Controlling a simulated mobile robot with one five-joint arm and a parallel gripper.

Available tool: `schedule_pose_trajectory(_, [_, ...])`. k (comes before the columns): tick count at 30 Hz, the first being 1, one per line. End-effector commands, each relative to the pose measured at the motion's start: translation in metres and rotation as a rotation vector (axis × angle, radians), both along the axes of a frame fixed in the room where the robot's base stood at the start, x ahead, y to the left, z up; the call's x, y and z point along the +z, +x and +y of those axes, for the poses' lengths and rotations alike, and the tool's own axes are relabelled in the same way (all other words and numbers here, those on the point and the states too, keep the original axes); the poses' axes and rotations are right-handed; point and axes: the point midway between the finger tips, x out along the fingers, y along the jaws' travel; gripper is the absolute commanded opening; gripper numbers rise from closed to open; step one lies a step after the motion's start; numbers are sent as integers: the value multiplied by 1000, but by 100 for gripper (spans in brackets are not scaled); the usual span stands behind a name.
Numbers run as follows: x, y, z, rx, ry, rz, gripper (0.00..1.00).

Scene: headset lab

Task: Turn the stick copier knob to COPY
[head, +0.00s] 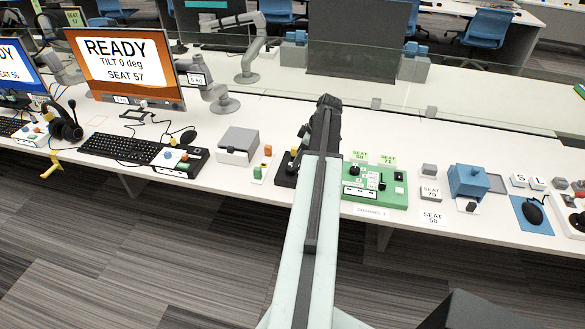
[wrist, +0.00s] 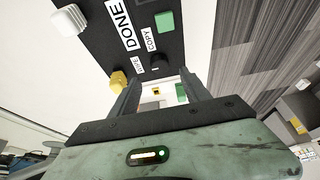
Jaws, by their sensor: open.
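The stick copier is a dark panel (wrist: 120,30) in the upper middle of the wrist view, with a DONE label and smaller COPY and WIPE labels. Its black knob (wrist: 158,62) shows near the two small labels, between my fingertips in the picture; I cannot tell its exact pointing. My gripper (wrist: 160,80) is open, with one finger either side of the knob in the picture and nothing visibly held. I cannot tell whether they touch it. In the head view my arm covers most of a dark device (head: 286,170), likely the copier.
A green channel box (head: 375,190) stands right of my arm, and a grey box (head: 238,146) stands left. A keyboard (head: 122,148), a READY monitor (head: 126,62) and a blue box (head: 468,182) share the bench. A clear screen (head: 400,105) runs behind.

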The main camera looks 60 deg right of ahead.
Motion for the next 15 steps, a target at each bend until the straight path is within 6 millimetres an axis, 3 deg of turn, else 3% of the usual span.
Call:
schedule_pose_trajectory(1, [-13,3,1,1,0,0,55])
schedule_pose_trajectory(9, [-58,21,7,2,0,1,55])
schedule_pose_trajectory(15, [-64,26,9,1,0,1,55])
